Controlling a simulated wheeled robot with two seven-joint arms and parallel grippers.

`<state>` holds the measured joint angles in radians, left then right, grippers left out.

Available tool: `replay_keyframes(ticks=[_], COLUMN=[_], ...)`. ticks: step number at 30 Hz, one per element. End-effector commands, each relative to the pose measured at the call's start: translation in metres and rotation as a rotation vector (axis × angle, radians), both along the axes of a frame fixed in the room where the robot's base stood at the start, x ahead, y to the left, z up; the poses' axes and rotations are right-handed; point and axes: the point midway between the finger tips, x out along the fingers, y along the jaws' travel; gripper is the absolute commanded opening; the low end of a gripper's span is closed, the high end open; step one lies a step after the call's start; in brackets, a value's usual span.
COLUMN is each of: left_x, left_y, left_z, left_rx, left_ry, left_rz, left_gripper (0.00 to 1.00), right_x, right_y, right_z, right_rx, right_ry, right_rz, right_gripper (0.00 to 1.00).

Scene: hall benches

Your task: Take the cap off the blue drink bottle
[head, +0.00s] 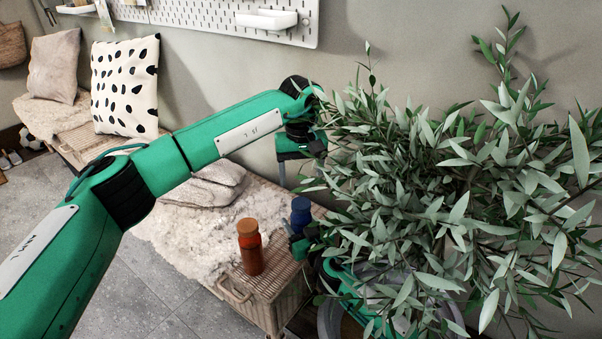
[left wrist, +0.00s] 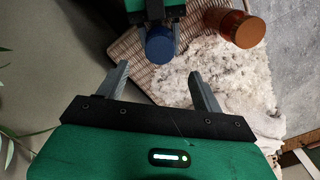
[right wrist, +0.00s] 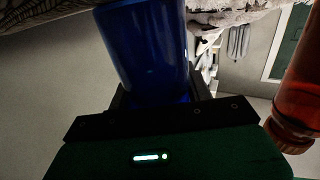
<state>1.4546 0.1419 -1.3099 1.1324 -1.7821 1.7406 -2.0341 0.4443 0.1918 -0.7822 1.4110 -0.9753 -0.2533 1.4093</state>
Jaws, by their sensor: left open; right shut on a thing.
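The blue drink bottle (head: 300,214) stands upright on the wicker bench (head: 275,283) in the head view, partly hidden by the plant's leaves. Its blue cap (left wrist: 160,44) shows from above in the left wrist view. My right gripper (right wrist: 152,98) is shut on the bottle's body, which fills the middle of the right wrist view (right wrist: 143,45). My left gripper (left wrist: 162,80) is open and empty, above the bottle and apart from it. In the head view the left gripper (head: 298,176) hangs over the back of the bench.
An orange bottle (head: 250,250) with a brown cap stands left of the blue one, close by. A fluffy white throw (head: 180,238) covers part of the bench. A large leafy plant (head: 450,190) crowds the right side. The wall is behind.

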Motion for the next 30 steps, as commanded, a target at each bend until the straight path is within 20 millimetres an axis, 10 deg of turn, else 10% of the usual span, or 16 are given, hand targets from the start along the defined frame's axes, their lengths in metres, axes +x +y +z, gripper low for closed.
replay_keyframes(ticks=[14, 30], left_x=[0.000, 0.000], left_y=[0.000, 0.000], left_z=[-0.004, -0.074], left_rx=[-0.001, -0.001], left_ry=[0.002, 0.002], left_rz=[-0.385, -0.386], left_gripper=[0.68, 0.68], right_x=[0.000, 0.000], right_y=[0.000, 0.000], right_z=[0.000, 0.000], right_rx=[0.000, 0.000], right_ry=[0.000, 0.000], right_rz=[0.000, 0.000], right_gripper=[0.00, 0.00])
